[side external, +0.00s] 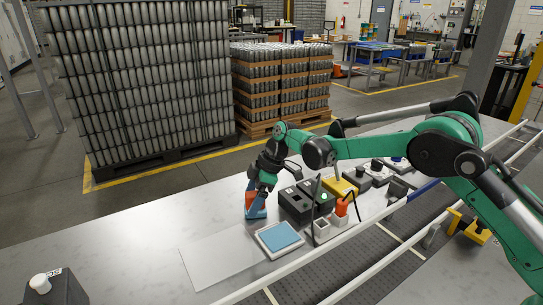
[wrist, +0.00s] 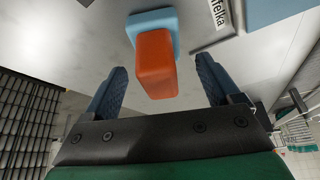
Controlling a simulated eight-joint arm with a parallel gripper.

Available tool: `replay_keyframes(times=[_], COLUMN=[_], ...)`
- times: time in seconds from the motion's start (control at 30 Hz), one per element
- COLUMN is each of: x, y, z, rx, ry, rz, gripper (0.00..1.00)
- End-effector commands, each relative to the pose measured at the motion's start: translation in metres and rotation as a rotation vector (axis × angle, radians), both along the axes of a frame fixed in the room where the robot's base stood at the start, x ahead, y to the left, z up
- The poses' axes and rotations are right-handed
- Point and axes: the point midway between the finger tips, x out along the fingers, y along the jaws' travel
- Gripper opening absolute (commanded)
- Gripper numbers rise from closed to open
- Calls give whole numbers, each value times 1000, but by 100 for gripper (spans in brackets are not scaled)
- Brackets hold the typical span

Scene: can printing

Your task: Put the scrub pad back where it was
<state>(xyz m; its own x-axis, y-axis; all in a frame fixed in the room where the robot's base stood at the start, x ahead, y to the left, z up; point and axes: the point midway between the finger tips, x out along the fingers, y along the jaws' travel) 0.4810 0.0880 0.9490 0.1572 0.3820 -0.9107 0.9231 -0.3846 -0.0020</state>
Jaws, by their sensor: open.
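The scrub pad has an orange handle block (side external: 252,201) on a light blue base (side external: 256,213), and it stands on the grey bench. In the wrist view, the orange handle (wrist: 156,65) is between and just beyond my finger tips, and the blue base (wrist: 152,24) is behind it. My gripper (side external: 254,188) is open above the pad, with a blue finger on each side of the handle. In the wrist view my gripper (wrist: 161,72) shows gaps on both sides of the orange block. A square tray with a blue surface (side external: 279,238) lies close to the pad, to its right and nearer the camera.
Black boxes (side external: 296,204), one with a green light, stand right of the pad. A conveyor (side external: 366,263) runs along the right. A pale sheet (side external: 215,260) lies left of the tray, with bare bench further left.

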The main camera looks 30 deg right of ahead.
Motion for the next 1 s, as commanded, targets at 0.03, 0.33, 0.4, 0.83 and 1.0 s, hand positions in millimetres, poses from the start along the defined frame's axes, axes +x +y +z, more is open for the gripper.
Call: replay_keyframes(times=[0.03, 0.33, 0.4, 0.83, 1.0], x=[-2, -13, -14, -55, -104], y=[-4, -30, -34, -49, -60], z=[9, 70, 80, 131, 151], rx=[0, 0, 0, -34, -40], ry=[0, 0, 0, -4, -30], rz=[-1, -2, -1, -257, -537], gripper=[83, 83, 83, 83, 83])
